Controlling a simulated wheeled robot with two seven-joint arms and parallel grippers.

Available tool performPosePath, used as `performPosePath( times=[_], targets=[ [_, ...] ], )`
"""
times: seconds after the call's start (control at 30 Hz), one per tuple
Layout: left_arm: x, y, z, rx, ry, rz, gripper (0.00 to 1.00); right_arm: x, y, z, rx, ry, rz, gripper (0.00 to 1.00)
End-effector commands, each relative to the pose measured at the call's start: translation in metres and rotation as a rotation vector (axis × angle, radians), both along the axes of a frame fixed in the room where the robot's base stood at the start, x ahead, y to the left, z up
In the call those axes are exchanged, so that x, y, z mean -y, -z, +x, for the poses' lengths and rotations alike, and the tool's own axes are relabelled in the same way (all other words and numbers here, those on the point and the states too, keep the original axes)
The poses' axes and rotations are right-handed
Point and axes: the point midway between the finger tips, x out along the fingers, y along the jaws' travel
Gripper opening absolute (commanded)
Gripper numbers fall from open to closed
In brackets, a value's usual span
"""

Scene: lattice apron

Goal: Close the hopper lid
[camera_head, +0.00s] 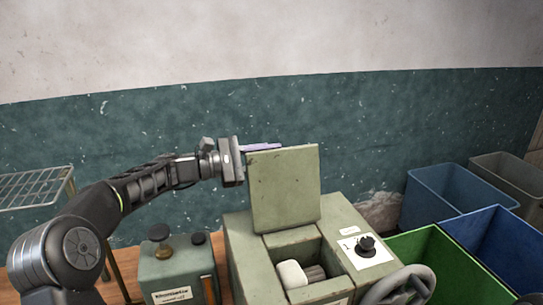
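The hopper lid (284,189) is a flat green-grey panel standing upright, open, at the back of the hopper (291,240). The hopper belongs to a green-grey machine, and its opening shows a white rounded piece (292,274) and a darker piece beside it. My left gripper (264,147) is at the lid's top left edge, with purple fingers reaching right along and behind the top edge. The lid hides part of the fingers, so I cannot tell their gap or whether they touch the lid. My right gripper is not in view.
A black knob (366,243) on a white plate and a grey handwheel (403,284) are right of the hopper. A smaller green-grey box (178,268) stands left. Green (436,262), blue (501,243) and other bins stand right. A wire rack (35,187) is far left.

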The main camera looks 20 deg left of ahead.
Motion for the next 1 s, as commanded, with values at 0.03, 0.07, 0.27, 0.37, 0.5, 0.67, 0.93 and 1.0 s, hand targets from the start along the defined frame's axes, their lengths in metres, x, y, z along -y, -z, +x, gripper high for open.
performPosePath(
  times=[0.03, 0.07, 0.27, 0.37, 0.5, 0.67, 0.93, 1.0],
  targets=[
    [-0.0002, -0.0001, 0.0, 0.0, 0.0, 0.0, 0.24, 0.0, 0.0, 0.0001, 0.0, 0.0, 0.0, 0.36],
    [-0.0003, -0.0001, -0.0001, 0.0, 0.0, 0.0, 0.22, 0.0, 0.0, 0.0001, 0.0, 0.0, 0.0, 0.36],
    [-0.0008, -0.0011, 0.0001, 0.002, -0.002, -0.001, 0.06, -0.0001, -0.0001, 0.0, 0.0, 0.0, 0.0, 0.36],
    [-0.001, -0.0021, 0.0003, 0.003, -0.003, -0.001, 0.0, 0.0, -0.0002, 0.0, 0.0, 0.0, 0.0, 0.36],
    [-0.0016, -0.0037, 0.0006, 0.005, -0.005, -0.002, 0.0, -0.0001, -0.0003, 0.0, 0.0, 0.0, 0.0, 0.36],
    [-0.002, -0.0054, 0.0009, 0.006, -0.007, -0.003, 0.0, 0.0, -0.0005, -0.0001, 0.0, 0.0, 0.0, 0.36],
    [-0.0022, -0.0069, 0.001, 0.009, -0.008, -0.003, 0.0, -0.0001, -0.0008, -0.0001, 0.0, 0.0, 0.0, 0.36],
    [-0.0022, -0.0072, 0.0009, 0.009, -0.008, -0.003, 0.0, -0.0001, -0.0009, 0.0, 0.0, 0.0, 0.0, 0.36]
  ],
)
